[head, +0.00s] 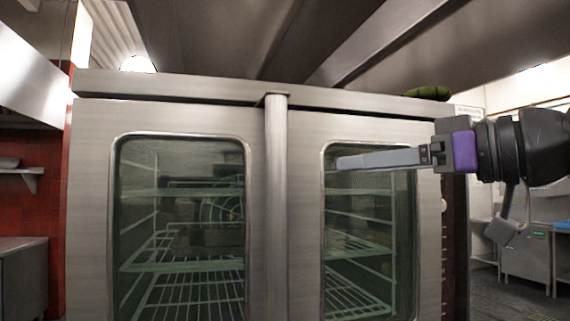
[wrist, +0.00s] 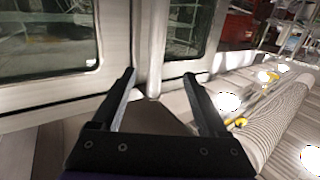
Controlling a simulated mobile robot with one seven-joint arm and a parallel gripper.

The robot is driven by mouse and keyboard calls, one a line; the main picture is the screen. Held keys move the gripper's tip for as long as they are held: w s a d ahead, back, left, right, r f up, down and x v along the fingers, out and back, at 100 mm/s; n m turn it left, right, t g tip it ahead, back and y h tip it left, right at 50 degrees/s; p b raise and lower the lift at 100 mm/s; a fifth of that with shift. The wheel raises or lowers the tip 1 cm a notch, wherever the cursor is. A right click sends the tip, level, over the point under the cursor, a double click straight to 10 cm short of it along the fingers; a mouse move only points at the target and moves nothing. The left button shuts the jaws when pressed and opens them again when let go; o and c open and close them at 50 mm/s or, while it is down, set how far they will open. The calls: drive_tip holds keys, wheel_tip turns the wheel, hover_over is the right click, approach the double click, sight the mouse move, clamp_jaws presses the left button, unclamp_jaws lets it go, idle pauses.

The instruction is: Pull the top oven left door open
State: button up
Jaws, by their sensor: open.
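The top oven's left door (head: 90,210) is a steel panel with a large window, and it looks shut. Wire racks show through its glass. A vertical bar handle (head: 276,200) runs down where the left and right doors meet. The right door (head: 304,220) also looks shut. My gripper (head: 340,163) is in front of the right door's window, pointing left, apart from the handle. In the wrist view my gripper (wrist: 160,78) has its two fingers spread and empty, with the handle (wrist: 157,50) showing beyond and between the tips.
A green object (head: 428,92) lies on top of the oven at the right. A steel hood (head: 250,40) hangs above. A steel counter (head: 22,270) stands at the left, and shelving and a steel unit (head: 527,255) stand at the right.

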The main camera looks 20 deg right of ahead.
sight(284, 161)
drive_tip(key=shift+y, duration=0.3)
drive_tip(key=x, duration=0.5)
drive_tip(key=r+p+x, duration=0.1)
drive_tip(key=x, duration=0.5)
drive_tip(key=d+p+x, duration=0.1)
drive_tip(key=x, duration=0.5)
drive_tip(key=shift+w+a+r, duration=0.15)
drive_tip(key=shift+w+r, duration=0.25)
drive_tip(key=shift+w, duration=0.05)
clamp_jaws()
